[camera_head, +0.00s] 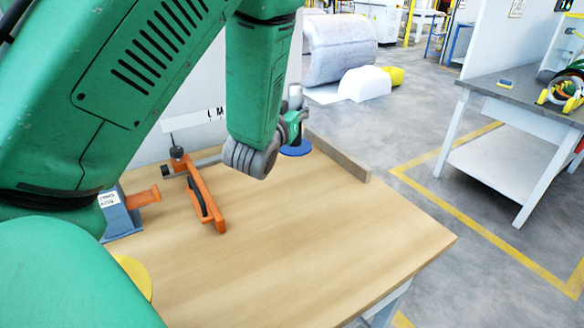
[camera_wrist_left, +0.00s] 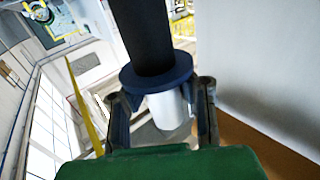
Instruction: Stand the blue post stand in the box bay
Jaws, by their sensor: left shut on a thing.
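The blue post stand shows in the head view as a round blue base (camera_head: 297,149) with a pale cylinder above it, near the back of the wooden table. In the left wrist view, its blue disc (camera_wrist_left: 156,79) sits between a dark post and a pale cylinder. My left gripper (camera_head: 293,122) is shut on the stand, with a finger on each side in the wrist view (camera_wrist_left: 163,115). The stand looks about upright; I cannot tell whether its base touches the table. My right gripper is not in view. I cannot make out a box bay for certain.
A wooden rail (camera_head: 340,158) runs along the table's back right edge, close to the stand. An orange clamp-like lever (camera_head: 203,190) and a blue-grey block (camera_head: 121,217) with an orange handle stand at left. The table's (camera_head: 310,245) middle and front are clear.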

